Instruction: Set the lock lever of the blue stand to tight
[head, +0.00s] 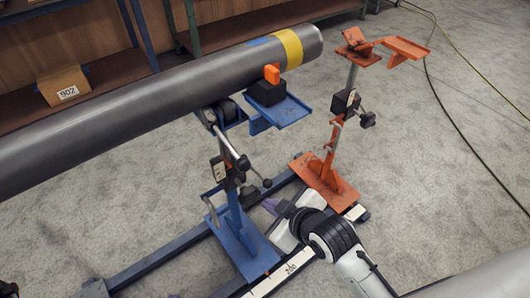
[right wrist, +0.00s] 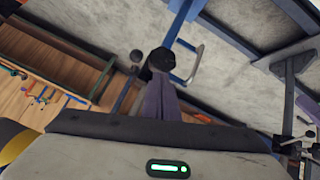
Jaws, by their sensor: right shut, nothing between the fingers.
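The blue stand (head: 233,225) stands upright under the grey pipe (head: 150,98). Its post carries a black clamp block with a white label (head: 218,171). A thin lever with a black knob (head: 266,183) sticks out to the right of the post. In the right wrist view a black knob (right wrist: 162,59) is just beyond my fingertips; I cannot tell if they touch it. My right gripper (head: 268,205) is low beside the post, just below the lever knob. Its purple fingers (right wrist: 162,85) are together and empty. My left gripper is not in view.
An orange stand (head: 325,175) stands to the right, with a similar clamp and knob. A blue bracket (head: 280,112) with a black and orange block sits under the pipe's banded end. A floor rail (head: 160,262) runs below. A silver bent handle (right wrist: 195,65) is near the knob.

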